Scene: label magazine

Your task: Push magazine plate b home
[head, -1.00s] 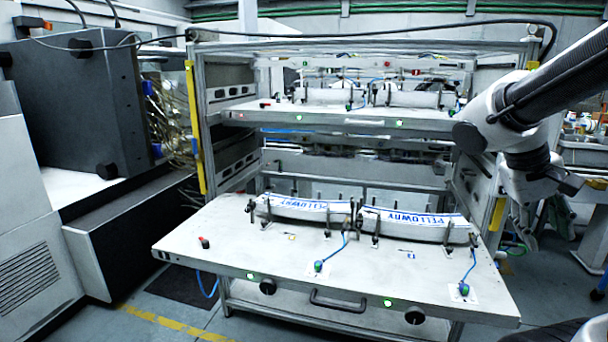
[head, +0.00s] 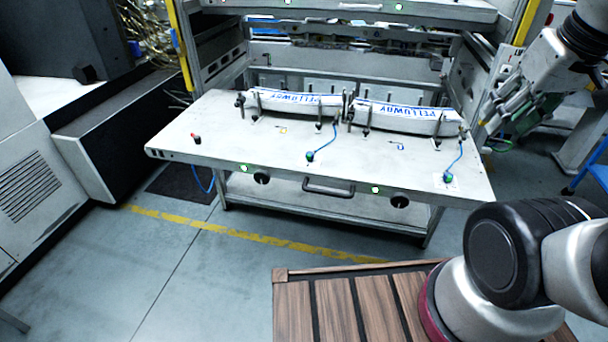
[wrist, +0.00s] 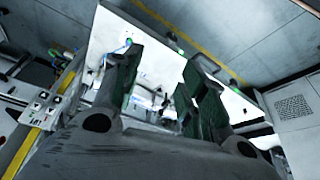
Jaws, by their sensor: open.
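The lower magazine plate (head: 230,140) is a light grey shelf that sticks out well beyond the front of its rack. I cannot read a letter on it. Its front edge carries a dark handle (head: 328,187), two black knobs and green lights. Two white label stacks (head: 295,103) lie toward its back between posts. My gripper (head: 492,118) hangs by the rack's right side, slanting to the lower left, apart from the handle. In the wrist view my gripper (wrist: 163,58) is open and empty, with the pale plate (wrist: 112,32) visible beyond its fingers.
An upper plate (head: 350,10) sits inside the rack above. A dark grey machine (head: 75,115) stands at the left. The floor (head: 200,270) before the plate is clear, marked with a yellow line (head: 250,240). A blue-edged trolley (head: 590,165) stands at the right.

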